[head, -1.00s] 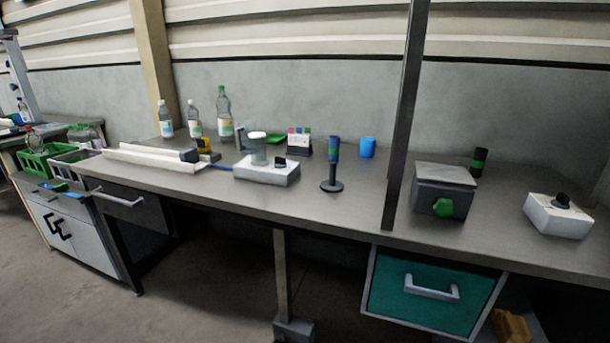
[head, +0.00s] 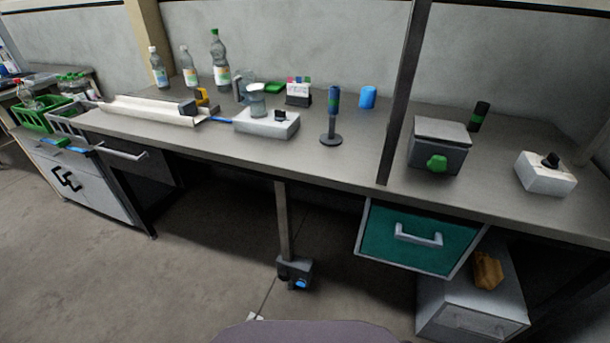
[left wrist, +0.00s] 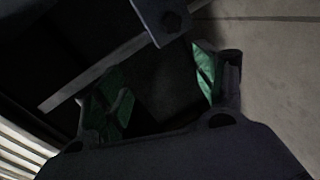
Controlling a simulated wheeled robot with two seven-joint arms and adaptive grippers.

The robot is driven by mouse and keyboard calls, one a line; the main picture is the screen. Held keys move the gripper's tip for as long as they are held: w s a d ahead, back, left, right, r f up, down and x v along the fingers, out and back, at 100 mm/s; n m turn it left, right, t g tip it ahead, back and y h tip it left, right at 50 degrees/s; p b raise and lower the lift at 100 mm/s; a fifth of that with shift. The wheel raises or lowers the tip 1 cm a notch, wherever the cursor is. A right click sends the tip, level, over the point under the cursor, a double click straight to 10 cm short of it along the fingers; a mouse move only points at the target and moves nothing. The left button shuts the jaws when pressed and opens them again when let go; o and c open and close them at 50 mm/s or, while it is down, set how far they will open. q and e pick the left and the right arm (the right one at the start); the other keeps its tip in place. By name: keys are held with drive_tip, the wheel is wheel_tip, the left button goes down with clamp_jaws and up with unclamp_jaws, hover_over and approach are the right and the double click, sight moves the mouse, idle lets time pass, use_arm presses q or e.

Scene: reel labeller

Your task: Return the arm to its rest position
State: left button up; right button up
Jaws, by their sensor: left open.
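My left gripper (left wrist: 160,92) shows in the left wrist view with its two green-padded fingers spread apart. Nothing is held between them. A dark, shadowed space lies beyond the fingers, and a grey bar (left wrist: 95,78) crosses behind them. In the head view I cannot make out either gripper. My right gripper is in neither view.
The long grey workbench (head: 350,165) carries bottles (head: 220,62), a white device (head: 266,122), a blue cylinder on a stand (head: 333,100) and a grey box with a green knob (head: 440,145). A teal drawer (head: 407,241) hangs below. Open floor (head: 215,260) lies in front.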

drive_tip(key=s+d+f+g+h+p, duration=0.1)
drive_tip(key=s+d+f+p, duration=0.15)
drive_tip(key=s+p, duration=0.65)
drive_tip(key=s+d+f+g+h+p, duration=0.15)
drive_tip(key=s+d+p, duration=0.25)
drive_tip(key=p, duration=1)
use_arm(q)
drive_tip(key=s+a+r+m+g+y+p, duration=0.1)
drive_tip(key=s+r+m+g+p, duration=0.3)
drive_tip(key=s, duration=0.8)
drive_tip(key=s+a+r+m+g+y+p, duration=0.2)
drive_tip(key=s+a+r+m+g+p, duration=0.2)
drive_tip(key=s, duration=0.8)
drive_tip(key=s+a+r+m+g+y+p, duration=0.1)
drive_tip(key=s+r+m+g+p, duration=0.3)
drive_tip(key=s, duration=0.7)
drive_tip(key=shift+s+a+r+m+g+y, duration=0.4)
drive_tip(key=shift+a+r+m+g, duration=0.3)
drive_tip(key=shift+m+g, duration=0.3)
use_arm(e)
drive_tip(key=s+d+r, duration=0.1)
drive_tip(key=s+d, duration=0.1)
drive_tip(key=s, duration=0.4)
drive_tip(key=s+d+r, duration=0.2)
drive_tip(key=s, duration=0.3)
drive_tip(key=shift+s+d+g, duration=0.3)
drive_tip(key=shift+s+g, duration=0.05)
